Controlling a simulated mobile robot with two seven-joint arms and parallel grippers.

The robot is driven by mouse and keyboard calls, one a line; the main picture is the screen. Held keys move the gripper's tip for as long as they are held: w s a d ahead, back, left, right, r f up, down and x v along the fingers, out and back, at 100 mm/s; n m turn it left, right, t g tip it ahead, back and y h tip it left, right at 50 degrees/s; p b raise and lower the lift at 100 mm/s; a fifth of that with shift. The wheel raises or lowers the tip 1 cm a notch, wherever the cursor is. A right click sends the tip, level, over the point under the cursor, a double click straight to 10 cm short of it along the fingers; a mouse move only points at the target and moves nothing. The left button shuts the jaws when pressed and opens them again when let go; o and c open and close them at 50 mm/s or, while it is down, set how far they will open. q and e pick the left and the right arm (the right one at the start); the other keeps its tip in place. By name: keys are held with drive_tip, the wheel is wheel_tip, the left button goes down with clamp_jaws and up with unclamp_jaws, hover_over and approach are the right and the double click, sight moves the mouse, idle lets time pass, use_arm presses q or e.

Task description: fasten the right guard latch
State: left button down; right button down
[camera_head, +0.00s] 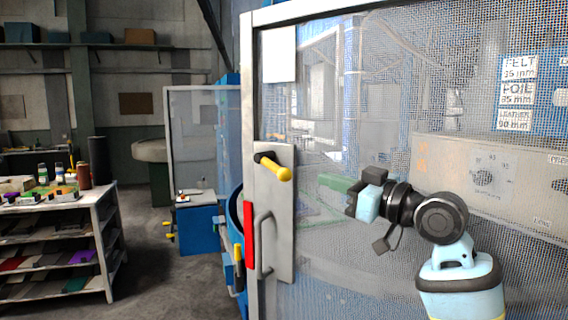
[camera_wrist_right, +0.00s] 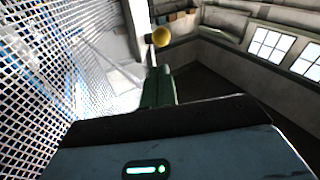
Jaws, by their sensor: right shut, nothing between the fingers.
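The guard is a mesh door in a pale frame. The right guard latch has a yellow handle (camera_head: 278,168) on a dark pivot, on a grey plate (camera_head: 283,220) by the door's left edge. The handle slants down to the right. In the right wrist view its yellow end (camera_wrist_right: 161,36) shows just beyond the fingertips. My right gripper (camera_head: 328,181) is shut and empty, right of the handle and apart from it, in front of the mesh. Its green fingers also show in the wrist view (camera_wrist_right: 158,75). My left gripper is not in view.
A grey pull handle (camera_head: 262,245) is below the latch, with a red strip (camera_head: 249,235) on the frame edge beside it. A shelf bench (camera_head: 107,215) with several items stands at the left. A blue cabinet (camera_head: 200,230) is behind. The floor between is clear.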

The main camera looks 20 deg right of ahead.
sight(288, 175)
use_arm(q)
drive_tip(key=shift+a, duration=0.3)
use_arm(e)
drive_tip(key=shift+n+y, duration=0.5)
drive_tip(key=shift+y, duration=0.1)
drive_tip(key=r, duration=0.1)
drive_tip(key=s+r, duration=0.1)
drive_tip(key=r, duration=0.2)
drive_tip(key=shift+s+a+r, duration=0.1)
drive_tip(key=shift+s+a, duration=0.05)
drive_tip(key=shift+s, duration=0.1)
